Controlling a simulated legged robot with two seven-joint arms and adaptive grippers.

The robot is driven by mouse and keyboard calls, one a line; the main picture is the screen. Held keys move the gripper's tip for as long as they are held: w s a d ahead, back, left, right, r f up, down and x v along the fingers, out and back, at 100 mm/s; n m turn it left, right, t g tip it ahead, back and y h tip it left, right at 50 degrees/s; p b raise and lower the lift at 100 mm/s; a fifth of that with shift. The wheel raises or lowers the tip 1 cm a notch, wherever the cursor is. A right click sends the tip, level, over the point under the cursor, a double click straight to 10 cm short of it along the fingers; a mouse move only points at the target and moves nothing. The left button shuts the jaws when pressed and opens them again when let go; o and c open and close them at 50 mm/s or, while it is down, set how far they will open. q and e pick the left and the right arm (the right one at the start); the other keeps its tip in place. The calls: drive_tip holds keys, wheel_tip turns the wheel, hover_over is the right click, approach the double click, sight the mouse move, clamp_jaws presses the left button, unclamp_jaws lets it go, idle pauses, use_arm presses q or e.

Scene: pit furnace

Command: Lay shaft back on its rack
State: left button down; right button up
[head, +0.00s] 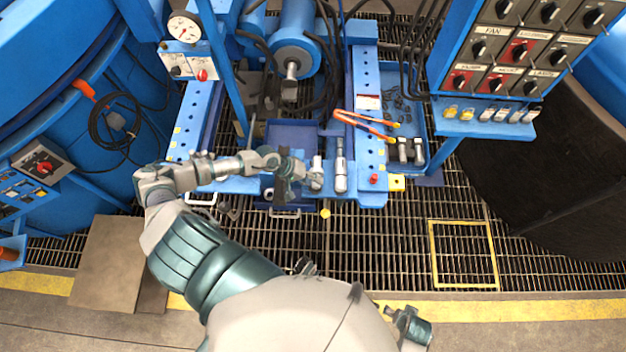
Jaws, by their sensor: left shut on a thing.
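My left gripper (297,172) reaches in from the left over the front of the blue stand and is shut on a short silver shaft (316,173). The shaft's lower end is close to the gripper's dark fingers, which hide part of the grip. A second silver cylinder (341,170) lies just right of it, apart from the gripper. Both are above the front edge of the blue rack (372,150). I cannot tell whether the held shaft touches the rack.
A blue control panel (515,50) overhangs at right. Open floor grating (380,250) lies in front.

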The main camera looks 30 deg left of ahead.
use_arm(q)
drive_tip(key=shift+s+a+f+b, duration=0.25)
drive_tip(key=shift+s+f+b, duration=0.05)
drive_tip(key=shift+s+b, duration=0.15)
idle(1.2)
drive_tip(key=shift+f, duration=0.1)
drive_tip(key=shift+s+f+b, duration=0.25)
drive_tip(key=shift+f+b, duration=0.2)
drive_tip(key=shift+b, duration=0.25)
drive_tip(key=c, duration=0.8)
unclamp_jaws()
drive_tip(key=shift+w+f, duration=0.1)
drive_tip(key=shift+w, duration=0.1)
